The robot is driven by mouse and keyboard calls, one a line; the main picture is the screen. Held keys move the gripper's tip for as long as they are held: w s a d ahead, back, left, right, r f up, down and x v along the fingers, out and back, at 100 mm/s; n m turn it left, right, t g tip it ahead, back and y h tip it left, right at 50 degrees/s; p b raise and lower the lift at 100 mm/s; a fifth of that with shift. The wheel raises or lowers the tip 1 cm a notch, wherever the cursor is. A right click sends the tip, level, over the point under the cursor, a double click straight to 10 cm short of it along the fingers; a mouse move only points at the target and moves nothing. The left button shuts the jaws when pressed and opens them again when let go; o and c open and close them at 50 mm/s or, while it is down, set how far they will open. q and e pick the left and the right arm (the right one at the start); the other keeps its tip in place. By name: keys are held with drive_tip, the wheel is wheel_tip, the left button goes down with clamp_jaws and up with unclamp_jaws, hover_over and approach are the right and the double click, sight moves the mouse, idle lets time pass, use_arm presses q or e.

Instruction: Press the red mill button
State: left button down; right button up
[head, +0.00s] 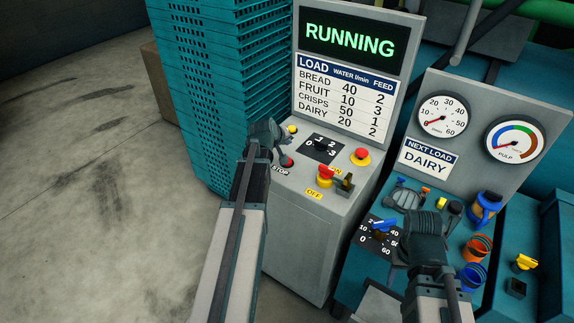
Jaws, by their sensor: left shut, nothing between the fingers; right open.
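A red button (288,162) sits on the left of the grey mill panel, beside the STOP label (281,170). My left gripper (281,152) is shut and empty, with its tip right at this button and partly covering it. I cannot tell whether it touches or presses it. The mill's screen (349,40) reads RUNNING in green. A red mushroom button (361,154) on a yellow base stands further right on the panel. My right gripper (425,222) is open over the teal console at the right; its fingertips are hard to make out.
A yellow button (292,129), a black dial (322,144) and a red switch (325,173) by the OFF label surround the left gripper. Stacked teal crates (215,90) stand close at left.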

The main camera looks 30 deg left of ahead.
use_arm(q)
wheel_tip(320, 180, down, 6)
drive_tip(key=b, duration=0.5)
use_arm(e)
wheel_tip(320, 180, down, 6)
drive_tip(key=shift+r, duration=0.1)
idle(1.3)
use_arm(q)
drive_tip(key=shift+f+b, duration=0.35)
use_arm(e)
drive_tip(key=shift+f, duration=0.45)
use_arm(q)
drive_tip(key=shift+f+b, duration=0.5)
use_arm(e)
drive_tip(key=shift+f, duration=0.5)
use_arm(q)
drive_tip(key=shift+r, duration=0.1)
use_arm(e)
drive_tip(key=shift+r, duration=0.1)
use_arm(q)
drive_tip(key=shift+r+p, duration=0.9)
drive_tip(key=shift+p, duration=0.05)
use_arm(e)
drive_tip(key=shift+r, duration=0.9)
use_arm(q)
wheel_tip(320, 180, up, 5)
drive_tip(key=p, duration=0.5)
use_arm(e)
wheel_tip(320, 180, up, 5)
